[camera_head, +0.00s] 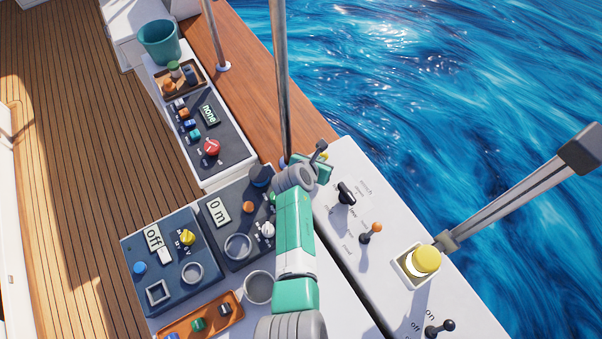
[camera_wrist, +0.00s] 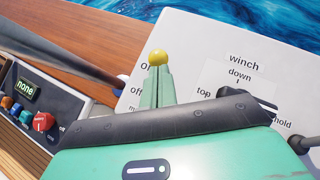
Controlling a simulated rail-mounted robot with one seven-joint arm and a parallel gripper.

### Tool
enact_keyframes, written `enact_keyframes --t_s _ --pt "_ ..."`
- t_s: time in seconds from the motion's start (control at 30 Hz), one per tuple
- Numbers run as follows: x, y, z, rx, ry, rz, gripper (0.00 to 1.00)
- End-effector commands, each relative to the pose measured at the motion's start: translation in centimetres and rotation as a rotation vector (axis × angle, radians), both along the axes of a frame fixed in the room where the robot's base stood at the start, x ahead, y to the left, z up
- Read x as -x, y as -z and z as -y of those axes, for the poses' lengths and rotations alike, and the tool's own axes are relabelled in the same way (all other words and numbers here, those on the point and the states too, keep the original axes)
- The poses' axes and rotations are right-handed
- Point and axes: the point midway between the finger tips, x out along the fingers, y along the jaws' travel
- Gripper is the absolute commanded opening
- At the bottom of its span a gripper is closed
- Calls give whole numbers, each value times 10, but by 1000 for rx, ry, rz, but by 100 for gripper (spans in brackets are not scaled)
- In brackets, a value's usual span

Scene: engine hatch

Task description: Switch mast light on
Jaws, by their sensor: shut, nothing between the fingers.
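A small yellow ball knob (camera_wrist: 158,58) shows just beyond my fingertips in the wrist view. It stands by a white panel with partly hidden lettering that reads "On", "Off" and a word starting with "m". The knob also shows in the head view (camera_head: 325,156), close by my gripper (camera_head: 318,168). My gripper's green fingers (camera_wrist: 159,85) are shut with nothing between them. They overlap the knob's lower side, and I cannot tell whether they touch it. The fingers hide the lever's base, so its position is unclear.
A black winch handle (camera_head: 346,194) and an orange-tipped lever (camera_head: 371,232) stand on the white panel (camera_head: 420,305). A metal pole (camera_head: 283,80) rises behind my gripper. A control box (camera_head: 209,115) with a red knob is at the left.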

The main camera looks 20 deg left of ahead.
Motion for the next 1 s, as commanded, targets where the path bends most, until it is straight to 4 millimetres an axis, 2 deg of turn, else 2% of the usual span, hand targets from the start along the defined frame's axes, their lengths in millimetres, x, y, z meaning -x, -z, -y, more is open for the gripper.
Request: enact_keyframes --t_s 0.47,0.83,1.0 --pt "0 -17 0 0 0 0 0" --pt "0 -18 0 0 0 0 0" --pt "2 -31 1 0 0 0 0"
